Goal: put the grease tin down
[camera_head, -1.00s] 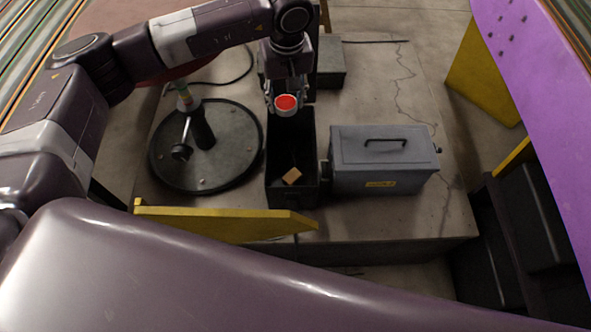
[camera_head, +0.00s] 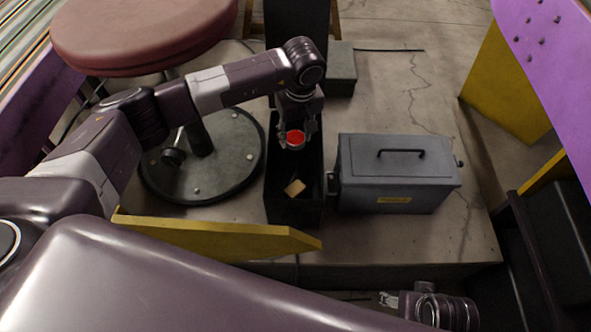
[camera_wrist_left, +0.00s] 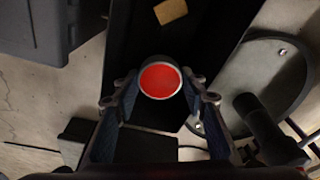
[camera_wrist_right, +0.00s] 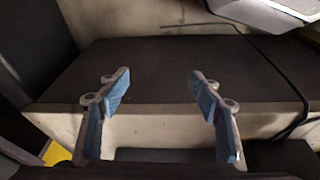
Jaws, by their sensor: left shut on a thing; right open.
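The grease tin (camera_head: 295,139) is small and round with a red top and a pale metal rim. My left gripper (camera_head: 296,133) is shut on it and holds it over the far part of a long black open box. In the left wrist view the tin (camera_wrist_left: 160,80) sits between the two blue-padded fingertips, the black box below it. How high the tin is above the box floor I cannot tell. My right gripper (camera_head: 388,299) is low at the front right of the head view. In the right wrist view its fingers (camera_wrist_right: 160,90) are apart with nothing between them.
The black box (camera_head: 293,213) holds a small tan block (camera_head: 294,187). A grey lidded metal case (camera_head: 398,175) stands close on its right. A stool with a red seat (camera_head: 140,35) and round black base (camera_head: 225,165) stands left. A yellow board (camera_head: 215,238) crosses the front.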

